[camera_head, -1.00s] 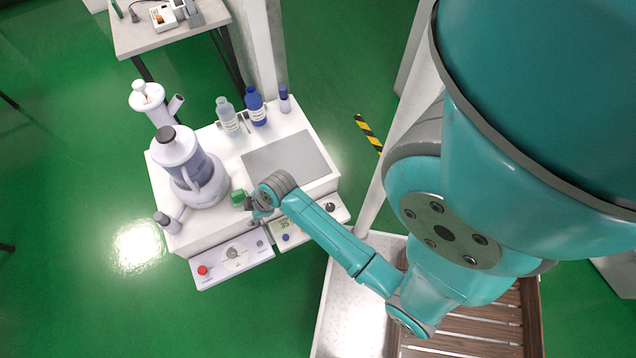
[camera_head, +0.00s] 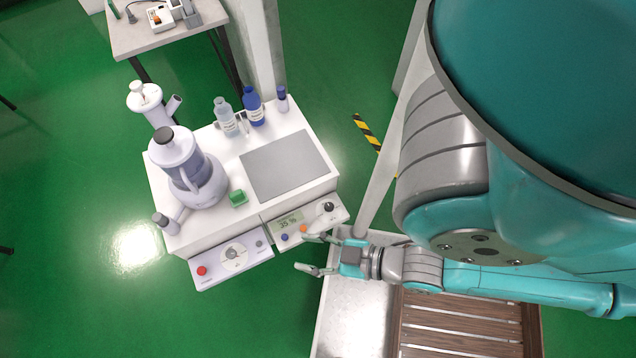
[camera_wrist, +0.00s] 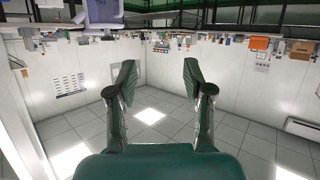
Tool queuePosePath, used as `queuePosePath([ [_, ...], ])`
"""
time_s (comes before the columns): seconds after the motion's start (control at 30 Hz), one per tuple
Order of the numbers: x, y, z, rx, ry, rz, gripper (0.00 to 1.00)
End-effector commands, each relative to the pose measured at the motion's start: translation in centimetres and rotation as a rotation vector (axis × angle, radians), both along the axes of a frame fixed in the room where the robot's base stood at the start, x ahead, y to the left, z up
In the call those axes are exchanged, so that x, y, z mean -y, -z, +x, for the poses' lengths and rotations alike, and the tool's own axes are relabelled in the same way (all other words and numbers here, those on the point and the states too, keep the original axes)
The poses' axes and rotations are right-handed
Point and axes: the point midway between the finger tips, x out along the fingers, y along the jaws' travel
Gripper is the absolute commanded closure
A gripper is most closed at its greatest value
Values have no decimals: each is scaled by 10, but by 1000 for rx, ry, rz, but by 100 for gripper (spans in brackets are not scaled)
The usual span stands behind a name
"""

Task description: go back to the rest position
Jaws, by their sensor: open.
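My gripper (camera_head: 318,254) is open and empty in the head view. It hangs in front of the instrument's front panel, above the left part of the metal tray, pointing left. In the wrist view my gripper (camera_wrist: 158,82) shows both fingers spread apart with nothing between them. The wrist view looks across the room, which appears upside down. My arm stretches to the right from the gripper, over the wooden slats.
A metal tray (camera_head: 350,310) with wooden slats (camera_head: 460,325) lies below. Green floor is open at left.

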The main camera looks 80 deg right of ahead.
Motion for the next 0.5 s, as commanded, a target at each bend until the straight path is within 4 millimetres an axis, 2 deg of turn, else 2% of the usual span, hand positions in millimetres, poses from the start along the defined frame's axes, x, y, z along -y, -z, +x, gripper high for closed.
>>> queuePosePath([
  [0.03,-3,-14,-7,23,-11,16,49],
  [0.1,-5,-29,-12,53,-20,36,49],
  [0.2,-7,-42,-16,80,-29,54,49],
  [0.5,-7,-46,-17,90,-30,61,49],
])
